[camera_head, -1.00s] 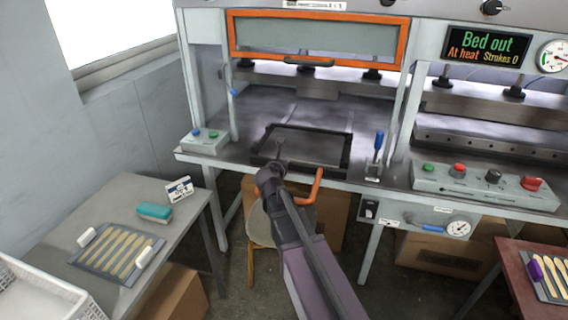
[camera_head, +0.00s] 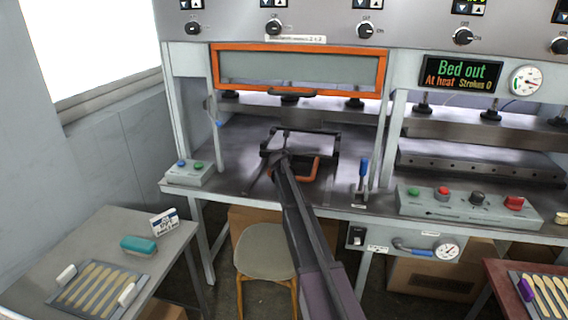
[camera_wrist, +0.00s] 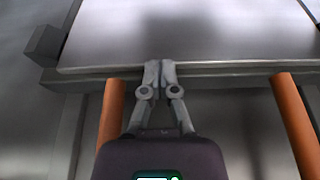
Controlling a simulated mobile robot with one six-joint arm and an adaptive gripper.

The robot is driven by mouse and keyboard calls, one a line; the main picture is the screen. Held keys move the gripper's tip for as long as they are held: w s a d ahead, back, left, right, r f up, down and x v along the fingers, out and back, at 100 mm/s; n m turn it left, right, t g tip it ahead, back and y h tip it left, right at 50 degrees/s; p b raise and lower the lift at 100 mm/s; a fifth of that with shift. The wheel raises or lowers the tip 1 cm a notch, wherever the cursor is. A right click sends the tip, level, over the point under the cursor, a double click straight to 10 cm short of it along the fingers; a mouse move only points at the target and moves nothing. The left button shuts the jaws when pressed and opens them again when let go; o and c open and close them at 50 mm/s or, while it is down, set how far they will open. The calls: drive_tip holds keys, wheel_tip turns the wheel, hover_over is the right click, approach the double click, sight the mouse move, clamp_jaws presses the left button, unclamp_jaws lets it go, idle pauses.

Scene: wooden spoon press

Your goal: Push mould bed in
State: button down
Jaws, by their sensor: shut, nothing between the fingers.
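The mould bed is a dark frame (camera_head: 338,150) with an orange handle (camera_head: 316,172) at its front, lying on the press table under the raised orange-edged guard (camera_head: 300,92). In the wrist view its pale plate (camera_wrist: 200,35) fills the top, with orange handle bars (camera_wrist: 298,125) on both sides. My gripper (camera_wrist: 160,66) is shut and empty, between the bars, with its tips at the plate's front edge; contact looks likely. In the head view my arm hides part of the bed. The display (camera_head: 460,72) reads "Bed out", "At heat", "Strokes 0".
A blue-topped lever (camera_head: 363,170) stands right of the bed, and a two-button box (camera_head: 190,172) stands left. A control panel (camera_head: 470,207) is on the right. A side table at left holds a teal brush (camera_head: 139,245) and a spoon tray (camera_head: 138,292). A stool (camera_head: 264,250) stands below.

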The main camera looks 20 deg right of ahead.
sight(291, 148)
drive_tip(key=shift+w+d, duration=0.4)
drive_tip(key=shift+w, duration=0.25)
drive_tip(key=shift+w+d, duration=0.35)
drive_tip(key=shift+w, duration=0.3)
drive_tip(key=shift+s, duration=0.1)
drive_tip(key=shift+s+a, duration=0.3)
drive_tip(key=shift+s, duration=0.2)
drive_tip(key=p+v, duration=0.1)
drive_tip(key=v, duration=0.3)
drive_tip(key=p+v, duration=0.1)
drive_tip(key=v, duration=0.3)
drive_tip(key=p+v, duration=0.1)
drive_tip(key=v, duration=0.4)
drive_tip(key=shift+f, duration=0.4)
